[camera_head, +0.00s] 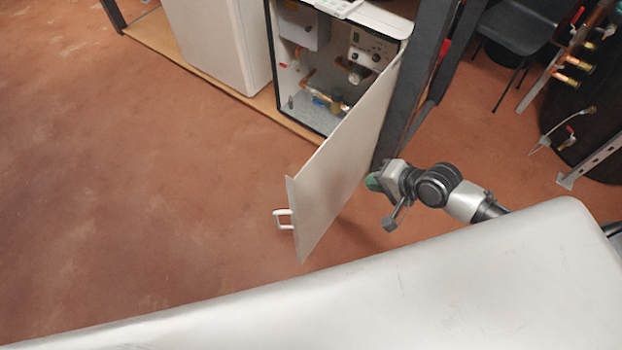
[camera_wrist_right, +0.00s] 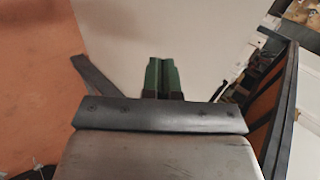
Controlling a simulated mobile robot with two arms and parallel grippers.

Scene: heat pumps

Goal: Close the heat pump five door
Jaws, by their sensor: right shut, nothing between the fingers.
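The heat pump door (camera_head: 345,160) is a pale grey panel, swung wide open from its cabinet (camera_head: 345,65). Its white handle (camera_head: 284,219) is on the free edge, on the far side from my right gripper. My right gripper (camera_head: 372,182) is shut and empty, with its green fingertips at the door's right-hand face; I cannot tell whether they touch it. In the right wrist view the green fingers (camera_wrist_right: 163,76) are together and point at the pale door panel (camera_wrist_right: 190,35). My left gripper is not in view.
A dark frame post (camera_head: 412,85) stands right beside the door's hinge side. A closed white unit (camera_head: 215,40) is left of the open cabinet. A black chair (camera_head: 515,35) and copper pipework (camera_head: 575,65) are at the right. The reddish floor (camera_head: 130,190) at left is clear.

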